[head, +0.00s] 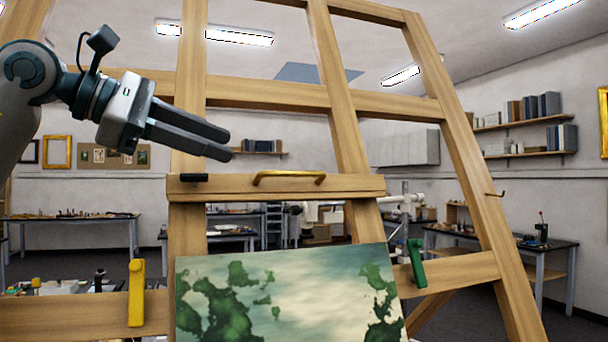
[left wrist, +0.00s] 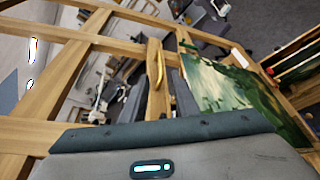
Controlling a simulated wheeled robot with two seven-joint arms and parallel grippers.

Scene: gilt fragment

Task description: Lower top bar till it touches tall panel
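The top bar (head: 230,188) is a wooden crosspiece on the easel, with a brass handle (head: 290,178) and a small black piece near its left end. The tall panel (head: 290,300) is a painting in green and cream below it, its lower part cut off by the frame. A clear gap separates the bar from the panel's top edge. My left gripper (head: 232,145) is empty, its two fingers slightly apart, above and left of the handle. My right gripper is out of view.
The large wooden easel frame (head: 325,60) fills the middle. A yellow clip (head: 136,292) and a green clip (head: 415,262) sit on its lower crosspiece, either side of the panel. Workbenches and shelves stand behind.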

